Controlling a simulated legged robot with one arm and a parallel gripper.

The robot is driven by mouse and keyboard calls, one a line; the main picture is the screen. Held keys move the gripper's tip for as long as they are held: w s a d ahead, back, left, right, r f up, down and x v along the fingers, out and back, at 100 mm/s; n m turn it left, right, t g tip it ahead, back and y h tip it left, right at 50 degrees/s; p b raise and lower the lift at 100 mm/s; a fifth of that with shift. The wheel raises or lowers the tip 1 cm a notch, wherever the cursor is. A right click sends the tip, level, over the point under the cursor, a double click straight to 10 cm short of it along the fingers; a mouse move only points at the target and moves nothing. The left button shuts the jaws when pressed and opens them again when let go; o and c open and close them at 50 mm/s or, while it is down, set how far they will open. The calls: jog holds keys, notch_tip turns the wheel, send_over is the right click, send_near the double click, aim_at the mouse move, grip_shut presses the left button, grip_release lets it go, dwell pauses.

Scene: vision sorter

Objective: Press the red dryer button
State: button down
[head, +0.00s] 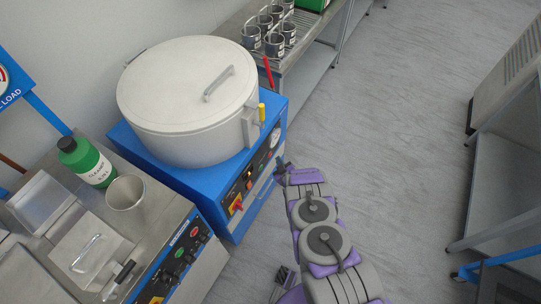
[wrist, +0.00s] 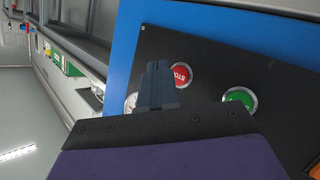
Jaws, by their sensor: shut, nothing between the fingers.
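The dryer is a blue base (head: 185,178) with a large white lidded drum (head: 185,95) on top. In the wrist view its dark front panel (wrist: 215,52) fills the right side. The red button (wrist: 182,75), marked STOP, sits on this panel, with a green button (wrist: 240,97) to its right. My gripper (head: 281,164) is in front of the panel, near its right end in the head view. Its closed fingers (wrist: 157,68) are empty and overlap the left edge of the red button in the wrist view. I cannot tell whether they touch the panel.
A steel bench (head: 150,222) with a green bottle (head: 85,160) and a metal cup (head: 125,193) stands left of the dryer. A shelf with several metal cans (head: 272,30) stands behind it. Open grey floor (head: 400,120) lies to the right, up to a grey table (head: 500,180).

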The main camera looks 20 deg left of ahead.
jog(key=d, duration=0.4)
jog(key=shift+s+d+p, duration=0.1)
jog(key=shift+s+p, duration=0.05)
jog(key=shift+p, duration=0.15)
dwell(0.6)
